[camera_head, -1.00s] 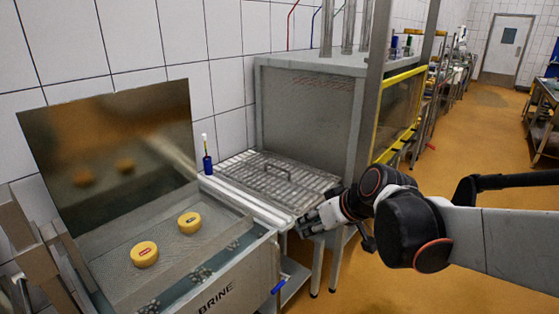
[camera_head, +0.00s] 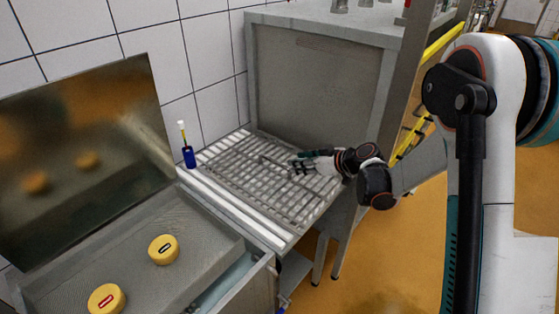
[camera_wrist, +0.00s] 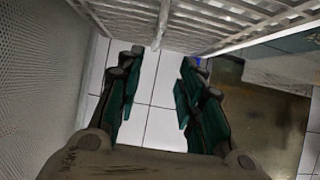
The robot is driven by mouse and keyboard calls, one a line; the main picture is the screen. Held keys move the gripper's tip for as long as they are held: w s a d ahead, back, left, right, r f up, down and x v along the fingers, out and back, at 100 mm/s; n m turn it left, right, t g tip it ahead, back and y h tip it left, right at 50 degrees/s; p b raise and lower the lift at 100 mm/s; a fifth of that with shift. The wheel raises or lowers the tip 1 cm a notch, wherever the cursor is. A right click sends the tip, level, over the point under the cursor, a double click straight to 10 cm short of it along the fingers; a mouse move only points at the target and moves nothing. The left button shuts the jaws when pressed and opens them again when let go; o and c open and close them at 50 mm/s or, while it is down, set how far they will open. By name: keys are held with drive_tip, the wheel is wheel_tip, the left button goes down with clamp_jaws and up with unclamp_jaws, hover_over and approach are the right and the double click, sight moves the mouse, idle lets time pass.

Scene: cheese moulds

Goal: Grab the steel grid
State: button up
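The steel grid (camera_head: 245,180) lies flat on the table between the brine tank and the large grey cabinet. A raised bar handle (camera_head: 272,163) stands at its middle. My gripper (camera_head: 300,166) reaches in from the right, low over the grid, with its fingers beside the handle's right end. In the wrist view my gripper (camera_wrist: 155,95) is open, with dark green finger pads apart and nothing between them. The grid also shows along the top of the wrist view (camera_wrist: 235,15), with a bar that looks like its handle (camera_wrist: 163,22) just ahead of the fingertips. Contact cannot be told.
The brine tank (camera_head: 255,290) stands at the front left, with two yellow cheeses (camera_head: 163,250) on its tray and a raised shiny lid (camera_head: 85,160). A blue bottle with a brush (camera_head: 188,157) stands left of the grid. The grey cabinet (camera_head: 315,95) closes off the back.

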sight(275, 162)
drive_tip(key=b+x, duration=0.2)
drive_tip(key=x, duration=0.6)
drive_tip(key=shift+w+a+f, duration=0.2)
drive_tip(key=shift+w, duration=0.1)
drive_tip(key=b+x, duration=0.2)
drive_tip(key=x, duration=0.2)
drive_tip(key=shift+w+f, duration=0.25)
drive_tip(key=shift+f, duration=0.05)
drive_tip(key=shift+w+a+f, duration=0.1)
drive_tip(key=shift+w+a, duration=0.15)
drive_tip(key=shift+a, duration=0.1)
drive_tip(key=shift+c, duration=0.6)
clamp_jaws()
